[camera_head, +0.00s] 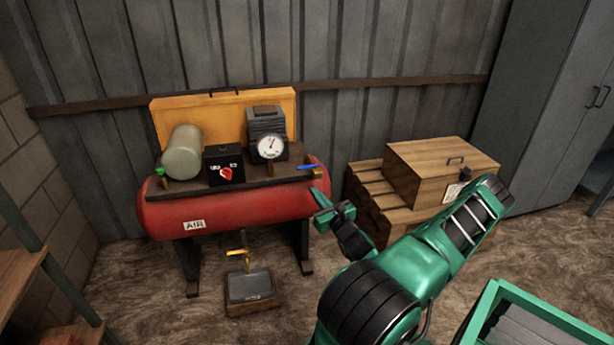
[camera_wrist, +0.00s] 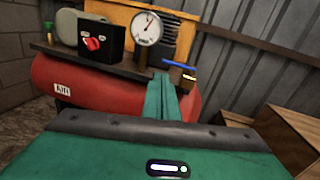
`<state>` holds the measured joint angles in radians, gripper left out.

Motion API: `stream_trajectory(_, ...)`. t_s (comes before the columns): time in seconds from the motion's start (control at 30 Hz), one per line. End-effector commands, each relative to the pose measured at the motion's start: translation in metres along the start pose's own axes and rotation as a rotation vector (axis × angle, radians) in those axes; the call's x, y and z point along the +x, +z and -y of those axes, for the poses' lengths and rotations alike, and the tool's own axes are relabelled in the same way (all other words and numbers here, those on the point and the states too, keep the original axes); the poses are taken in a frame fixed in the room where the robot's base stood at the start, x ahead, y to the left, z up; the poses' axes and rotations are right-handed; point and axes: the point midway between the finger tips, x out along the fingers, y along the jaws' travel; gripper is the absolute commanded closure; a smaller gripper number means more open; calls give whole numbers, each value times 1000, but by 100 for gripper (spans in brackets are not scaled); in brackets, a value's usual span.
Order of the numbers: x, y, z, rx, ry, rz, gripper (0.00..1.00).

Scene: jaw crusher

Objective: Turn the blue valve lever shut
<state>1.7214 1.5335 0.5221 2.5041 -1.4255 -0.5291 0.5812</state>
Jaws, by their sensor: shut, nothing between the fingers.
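The blue valve lever (camera_head: 307,167) sits at the right end of the dark top board of the red air compressor (camera_head: 240,214). It lies roughly level, above a brass-coloured fitting. It also shows in the wrist view (camera_wrist: 179,65), just right of my fingertips. My green gripper (camera_head: 316,198) is in front of the tank's right end, a little below the lever in the head view. The fingers are shut together and empty. In the wrist view my gripper (camera_wrist: 162,80) points towards the board's edge near the valve. I see no clear contact with the lever.
A gauge (camera_head: 271,147), a black box with a red knob (camera_head: 225,173) and a green-handled fitting (camera_head: 161,172) stand on the board. Wooden crates (camera_head: 440,160) stand to the right. A yellow-handled valve (camera_head: 238,254) stands low in front of the tank.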

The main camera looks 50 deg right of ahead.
Motion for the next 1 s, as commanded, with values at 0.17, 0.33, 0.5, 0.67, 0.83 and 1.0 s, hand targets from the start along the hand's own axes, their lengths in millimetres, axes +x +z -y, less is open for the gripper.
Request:
stream_trajectory(0.17,-4,-8,21,79,-79,-9,100)
stream_trajectory(0.33,10,-9,24,82,-84,-7,100)
stream_trajectory(0.5,39,-8,26,77,-82,-6,100)
stream_trajectory(0.67,69,-9,29,76,-82,-7,100)
stream_trajectory(0.83,99,-8,31,77,-83,-6,100)
stream_trajectory(1.0,121,-9,33,79,-83,-7,100)
